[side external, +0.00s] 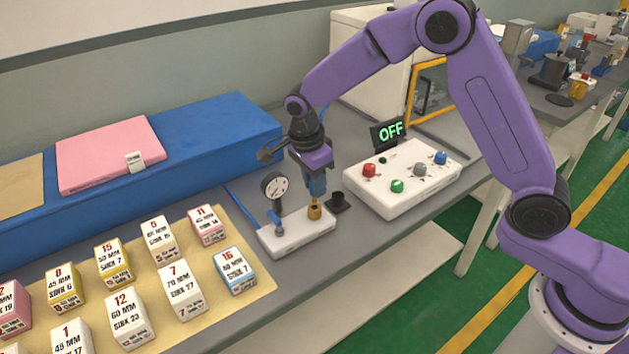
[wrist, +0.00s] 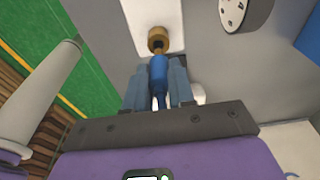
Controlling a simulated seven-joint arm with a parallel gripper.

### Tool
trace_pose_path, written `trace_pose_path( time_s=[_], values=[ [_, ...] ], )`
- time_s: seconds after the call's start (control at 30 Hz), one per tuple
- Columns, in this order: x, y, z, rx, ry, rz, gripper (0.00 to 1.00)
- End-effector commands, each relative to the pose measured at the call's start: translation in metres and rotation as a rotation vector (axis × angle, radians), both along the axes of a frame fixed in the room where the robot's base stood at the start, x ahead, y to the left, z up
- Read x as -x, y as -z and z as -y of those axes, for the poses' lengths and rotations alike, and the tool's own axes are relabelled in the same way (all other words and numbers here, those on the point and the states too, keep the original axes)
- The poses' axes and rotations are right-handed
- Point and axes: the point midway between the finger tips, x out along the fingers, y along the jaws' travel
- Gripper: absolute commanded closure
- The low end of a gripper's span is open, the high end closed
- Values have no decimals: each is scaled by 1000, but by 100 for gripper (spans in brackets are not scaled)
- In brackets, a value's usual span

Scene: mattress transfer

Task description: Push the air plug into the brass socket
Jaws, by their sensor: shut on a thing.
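My gripper (side external: 317,182) is shut on the blue air plug (wrist: 158,75), which points down at the brass socket. In the wrist view the plug sits between the two blue-grey fingers (wrist: 159,92). The brass socket (side external: 314,212) stands upright on the right part of a small white base (side external: 290,236); it also shows in the wrist view (wrist: 158,40). The plug's tip is right at the top of the socket and in line with it. I cannot tell whether it has entered the socket.
A pressure gauge (side external: 275,187) and a blue valve (side external: 277,225) stand on the same base, left of the socket. A black holder (side external: 338,203) is just right. Labelled blocks (side external: 170,290) cover a tan mat.

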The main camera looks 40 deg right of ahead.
Motion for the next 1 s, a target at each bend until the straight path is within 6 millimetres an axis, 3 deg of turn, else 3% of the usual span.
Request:
trace_pose_path(
  time_s=[1.0],
  values=[
    [0, 13, 0, 1, -1, 0, 100]
  ],
)
